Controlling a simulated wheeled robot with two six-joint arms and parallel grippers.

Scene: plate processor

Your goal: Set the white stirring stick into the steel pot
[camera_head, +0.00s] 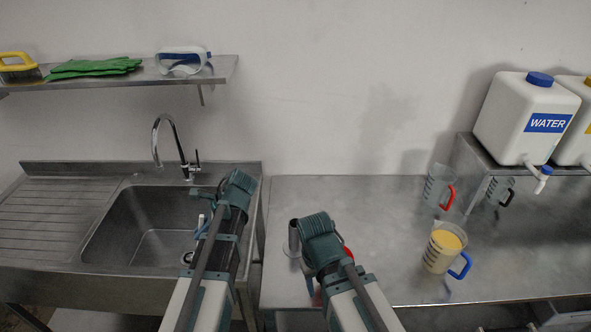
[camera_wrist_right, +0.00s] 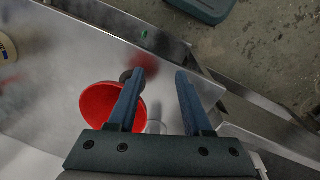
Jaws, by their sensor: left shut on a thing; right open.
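My left gripper (camera_head: 203,230) is over the right part of the sink, largely hidden by its own arm. A small white piece (camera_head: 201,219) shows at its fingers; it may be the stirring stick, but I cannot see its full shape. My right gripper (camera_wrist_right: 160,73) is open over the steel table, with nothing visible between its fingers. A dark upright steel cylinder (camera_head: 293,238) stands just left of my right wrist; I cannot tell if it is the steel pot. A red bowl or funnel (camera_wrist_right: 105,108) lies beside the right gripper's left finger, partly hidden by it.
The sink (camera_head: 110,225) has a tall faucet (camera_head: 158,140) behind it. A jug of yellow liquid (camera_head: 440,252) with a blue handle and a red-handled jug (camera_head: 436,188) stand right on the table. A water canister (camera_head: 515,115) stands on a raised shelf. The table's back middle is clear.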

